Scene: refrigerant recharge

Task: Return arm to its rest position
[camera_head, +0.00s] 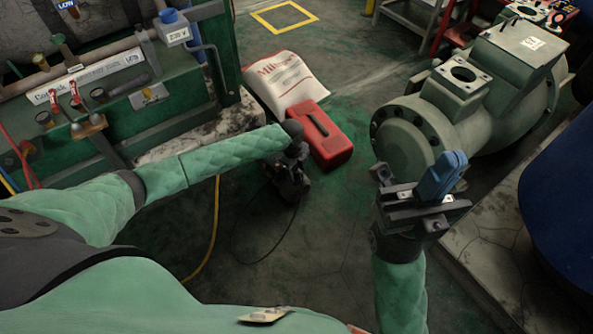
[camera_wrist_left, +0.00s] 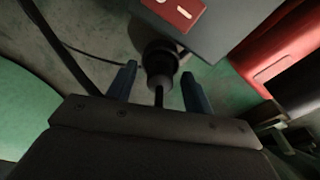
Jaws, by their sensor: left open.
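My left arm in its green padded sleeve reaches across the head view from the left. Its dark gripper (camera_head: 290,165) is over the floor, just left of the red case in the picture; its fingers are hard to make out there. In the left wrist view the left gripper (camera_wrist_left: 160,82) has its two blue fingers apart. A black cylindrical fitting (camera_wrist_left: 160,60) shows between them, with a gap on both sides. My right gripper (camera_head: 425,185) is raised at the right, in front of the grey-green machine in the picture. Its blue fingers overlap from this angle.
A red case (camera_head: 325,140) and a white printed bag (camera_head: 285,80) are on the floor. A large grey-green machine (camera_head: 470,95) stands right, a dark blue rounded drum (camera_head: 560,200) beyond my right arm. A green unit (camera_head: 165,125) with pipes stands left. A yellow hose (camera_head: 214,225) crosses open floor.

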